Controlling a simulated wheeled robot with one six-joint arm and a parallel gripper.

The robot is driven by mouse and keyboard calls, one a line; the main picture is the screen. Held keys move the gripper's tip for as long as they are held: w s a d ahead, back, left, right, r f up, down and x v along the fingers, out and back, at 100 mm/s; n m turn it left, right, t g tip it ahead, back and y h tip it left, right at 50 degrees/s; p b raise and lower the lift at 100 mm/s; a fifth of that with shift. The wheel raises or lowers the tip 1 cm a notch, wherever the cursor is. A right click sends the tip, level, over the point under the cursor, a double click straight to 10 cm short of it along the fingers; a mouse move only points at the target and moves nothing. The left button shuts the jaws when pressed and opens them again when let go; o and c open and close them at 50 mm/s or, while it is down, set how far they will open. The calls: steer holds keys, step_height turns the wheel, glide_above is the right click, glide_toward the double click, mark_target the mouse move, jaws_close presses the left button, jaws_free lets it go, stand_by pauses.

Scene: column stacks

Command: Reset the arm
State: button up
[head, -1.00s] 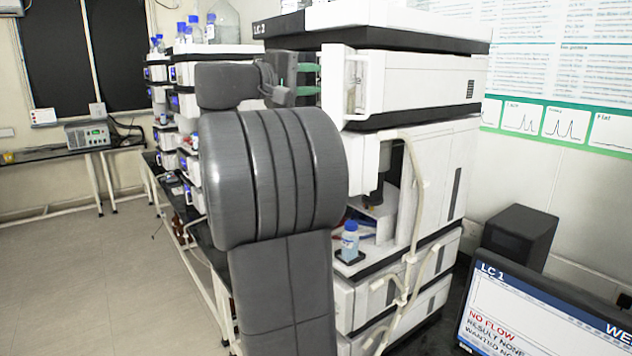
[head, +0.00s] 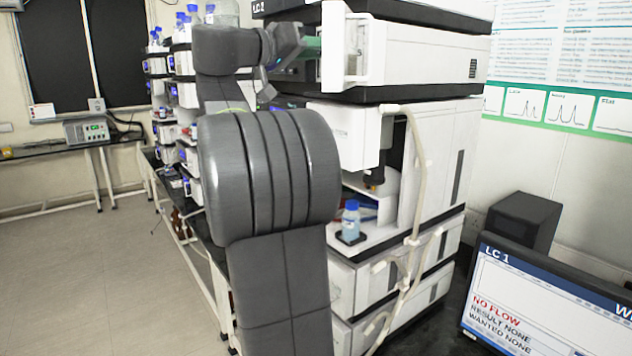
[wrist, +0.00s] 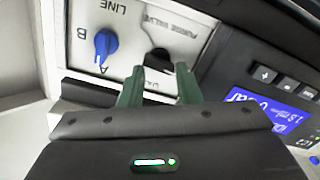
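Whether a finger touches the panel I cannot tell. In the head view the green fingers (head: 312,46) are partly hidden, in front of the upper part of the instrument stack (head: 400,60). My grey arm hides much of the stack's left side.
A blue-capped bottle (head: 350,222) stands on a small shelf of the stack, beside a pale hose (head: 420,180). A monitor (head: 545,300) reading NO FLOW stands at lower right, a black box (head: 522,222) behind it. Open floor (head: 90,270) lies to the left.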

steer(key=m+b, duration=0.1)
steer(key=m, duration=0.3)
steer(key=shift+s+d+m, duration=0.1)
steer(key=shift+s+m, duration=0.05)
steer(key=shift+m, duration=0.15)
stand_by(0.4)
